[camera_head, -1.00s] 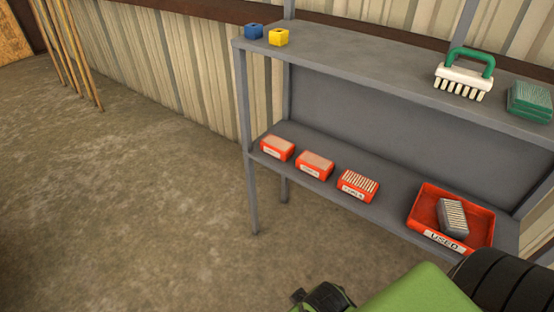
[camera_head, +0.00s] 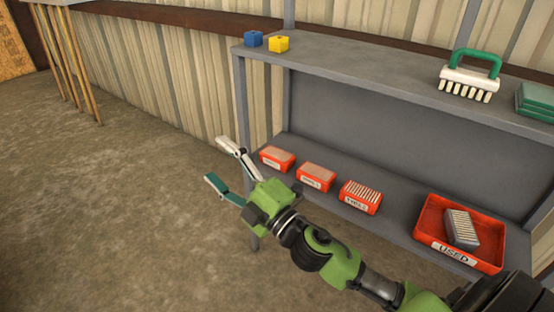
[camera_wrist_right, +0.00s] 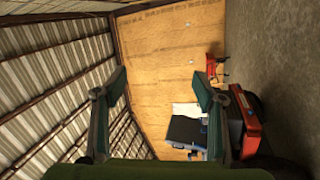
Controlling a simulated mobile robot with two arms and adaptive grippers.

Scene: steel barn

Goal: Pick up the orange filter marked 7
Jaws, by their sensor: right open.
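Three orange filters stand in a row on the lower shelf in the head view: a left one (camera_head: 277,158), a middle one (camera_head: 315,176) and a right one (camera_head: 360,196) with clear pale pleats on top. Each has a white front label, too small to read surely, so I cannot tell which is marked 7. My right gripper (camera_head: 215,160) is open and empty, in front of the shelf's left end, left of the left filter. My left gripper is not in view.
A red tray (camera_head: 428,241) labelled USED holds a grey filter (camera_head: 462,229) at the shelf's right. The upper shelf (camera_head: 360,72) bears blue and yellow blocks, a green-handled brush (camera_head: 470,75) and green pads. A grey post stands at the shelf's left front corner.

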